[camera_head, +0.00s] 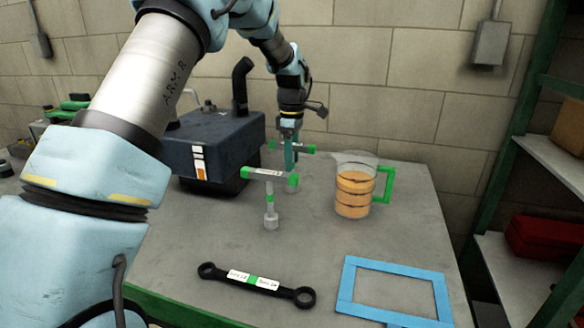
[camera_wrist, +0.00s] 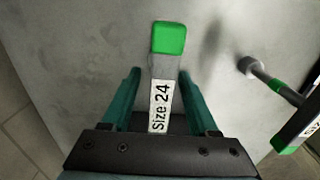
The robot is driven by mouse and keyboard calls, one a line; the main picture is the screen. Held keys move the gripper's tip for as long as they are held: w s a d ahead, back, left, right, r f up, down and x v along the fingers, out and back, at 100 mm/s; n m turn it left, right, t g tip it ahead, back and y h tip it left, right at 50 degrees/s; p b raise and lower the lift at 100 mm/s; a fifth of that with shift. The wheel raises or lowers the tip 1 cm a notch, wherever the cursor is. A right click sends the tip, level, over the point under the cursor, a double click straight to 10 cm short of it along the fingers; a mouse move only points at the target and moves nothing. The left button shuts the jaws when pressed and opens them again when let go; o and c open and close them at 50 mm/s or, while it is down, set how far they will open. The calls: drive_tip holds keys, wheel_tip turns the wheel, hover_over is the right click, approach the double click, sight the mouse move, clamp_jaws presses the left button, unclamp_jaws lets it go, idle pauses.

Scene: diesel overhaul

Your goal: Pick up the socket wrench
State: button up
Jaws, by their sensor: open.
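A T-shaped socket wrench (camera_head: 303,148) with green handle ends stands upright at the back of the bench, partly hidden by my fingers. In the wrist view its grey bar (camera_wrist: 163,70), with a green end and a "Size 24" label, lies between my two teal fingers. My gripper (camera_head: 289,162) is open and points down around this bar, with gaps on both sides in the wrist view (camera_wrist: 160,85). A second T-handled socket wrench (camera_head: 270,188) stands upright nearer the front. It also shows at the right of the wrist view (camera_wrist: 290,94), its label cut off.
A dark engine-like block (camera_head: 210,140) stands to the left. A jug of orange liquid (camera_head: 354,190) with a green handle stands close on the right. A black double-ended wrench (camera_head: 225,274) and a blue frame (camera_head: 395,266) lie in front. Green shelving (camera_head: 500,130) rises at right.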

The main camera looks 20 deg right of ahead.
drive_tip(key=shift+f, duration=0.4)
drive_tip(key=shift+c, duration=0.2)
clamp_jaws()
idle(1.0)
